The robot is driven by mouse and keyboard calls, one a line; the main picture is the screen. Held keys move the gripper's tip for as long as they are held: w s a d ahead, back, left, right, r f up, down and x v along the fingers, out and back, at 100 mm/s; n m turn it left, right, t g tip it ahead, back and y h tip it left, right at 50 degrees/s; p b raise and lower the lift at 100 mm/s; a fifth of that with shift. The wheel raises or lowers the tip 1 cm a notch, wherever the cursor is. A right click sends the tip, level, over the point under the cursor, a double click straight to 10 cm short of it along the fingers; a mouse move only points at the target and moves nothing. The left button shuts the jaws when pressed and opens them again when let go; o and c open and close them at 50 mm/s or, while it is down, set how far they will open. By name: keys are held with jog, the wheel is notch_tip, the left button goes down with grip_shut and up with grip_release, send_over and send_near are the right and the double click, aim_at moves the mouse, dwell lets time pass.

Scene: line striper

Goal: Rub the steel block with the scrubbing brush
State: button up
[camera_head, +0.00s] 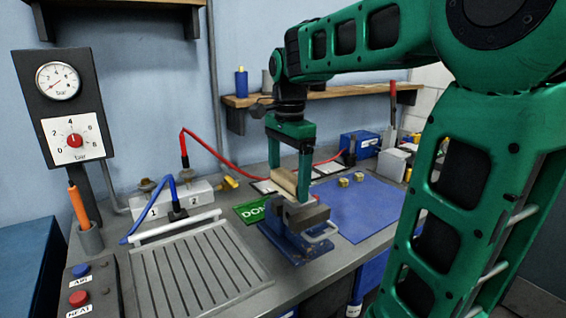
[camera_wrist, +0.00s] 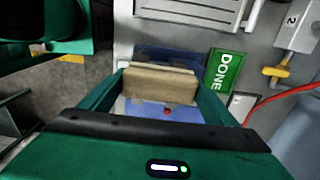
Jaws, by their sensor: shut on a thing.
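The scrubbing brush (camera_head: 285,181), with a pale wooden back, is between the fingers of my gripper (camera_head: 288,178). In the wrist view the brush (camera_wrist: 160,86) spans the gap between both fingers of my gripper (camera_wrist: 160,78). My gripper is shut on it. A blue vise (camera_head: 290,238) stands on the bench directly below. A grey steel block (camera_head: 308,214) appears to sit at the top of the vise; I cannot clearly part it from the vise jaws. The brush is just above or at the block; I cannot tell whether they touch. The bristles are hidden.
A green DONE sign (camera_head: 252,211) lies left of the vise. A ribbed tray (camera_head: 200,268) is further left. A blue mat (camera_head: 360,210) with two small yellowish pieces lies right. A red hose (camera_head: 225,159) runs behind. A shelf (camera_head: 330,93) hangs on the back wall.

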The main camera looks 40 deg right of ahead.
jog(key=shift+r, duration=2.3)
jog(key=shift+s, duration=0.15)
